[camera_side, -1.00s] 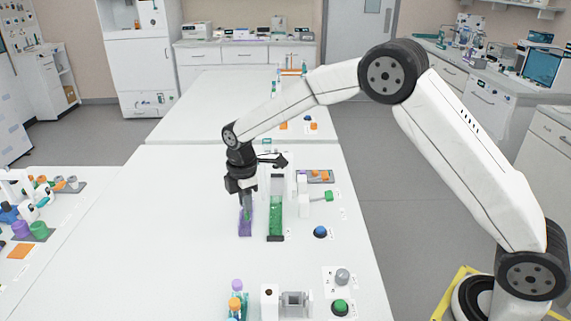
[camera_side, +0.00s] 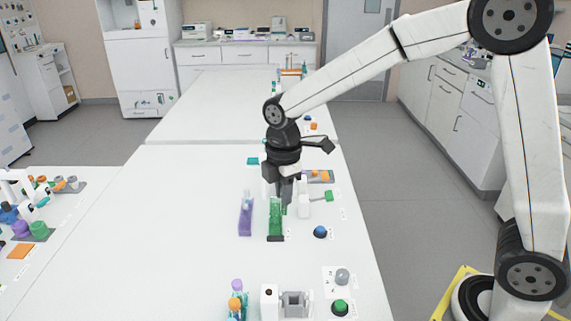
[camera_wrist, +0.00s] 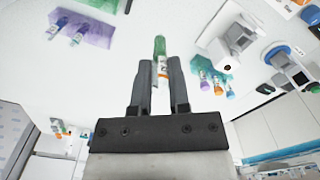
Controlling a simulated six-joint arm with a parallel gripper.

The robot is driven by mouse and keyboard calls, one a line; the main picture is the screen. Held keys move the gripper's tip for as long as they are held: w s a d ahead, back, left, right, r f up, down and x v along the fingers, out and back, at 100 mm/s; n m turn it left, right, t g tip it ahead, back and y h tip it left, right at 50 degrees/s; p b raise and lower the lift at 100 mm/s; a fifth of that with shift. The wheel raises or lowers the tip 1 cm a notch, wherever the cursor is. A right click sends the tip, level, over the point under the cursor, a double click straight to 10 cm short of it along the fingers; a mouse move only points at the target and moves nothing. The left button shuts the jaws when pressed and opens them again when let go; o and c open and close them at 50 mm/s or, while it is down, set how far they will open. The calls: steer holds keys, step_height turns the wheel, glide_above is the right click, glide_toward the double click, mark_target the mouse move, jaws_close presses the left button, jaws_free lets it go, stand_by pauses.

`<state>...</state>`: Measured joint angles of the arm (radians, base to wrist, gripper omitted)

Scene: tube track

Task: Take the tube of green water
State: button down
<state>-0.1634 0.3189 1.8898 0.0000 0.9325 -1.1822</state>
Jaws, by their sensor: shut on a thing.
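My gripper (camera_side: 284,205) is low over the table beside and partly over the green rack (camera_side: 276,218) in the side view. In the wrist view my gripper (camera_wrist: 159,68) is shut on a slim tube (camera_wrist: 160,50), green at its far end with a pale, marked label between the fingers. Its lower part is hidden by the fingers. In the side view I cannot tell if the tube is clear of the rack.
A purple rack (camera_side: 245,216) stands left of the green rack. A white device with a green part (camera_side: 328,196) and a blue button (camera_side: 320,232) are at the right. Several capped tubes (camera_side: 236,300) stand at the front.

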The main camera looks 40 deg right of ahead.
steer(key=shift+s+r, duration=0.25)
steer(key=shift+s, duration=0.4)
steer(key=shift+w+d, duration=0.15)
